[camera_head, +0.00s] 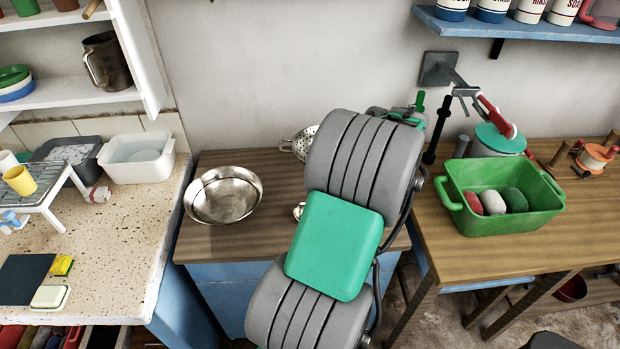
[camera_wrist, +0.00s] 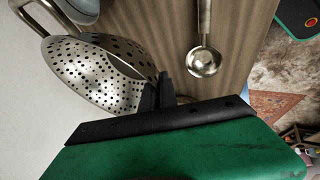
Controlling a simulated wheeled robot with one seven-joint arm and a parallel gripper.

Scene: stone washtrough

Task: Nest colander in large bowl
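The large bowl (camera_head: 223,196) is shiny metal and stands open on the left of the wooden counter in the head view. The colander (camera_head: 301,141) is perforated metal with loop handles. It sits toward the counter's back, partly hidden behind my arm; the wrist view shows more of it (camera_wrist: 85,75), at left. My gripper (camera_wrist: 160,90) has its dark fingertips close together at the colander's right rim, near a handle. I cannot tell whether they grip it. In the head view my arm hides the gripper.
A metal ladle (camera_wrist: 203,60) lies on the counter beside the colander. A white basin (camera_head: 137,158) stands on the left stone top. A green tub (camera_head: 535,220) stands on the right table. The counter in front of the bowl is clear.

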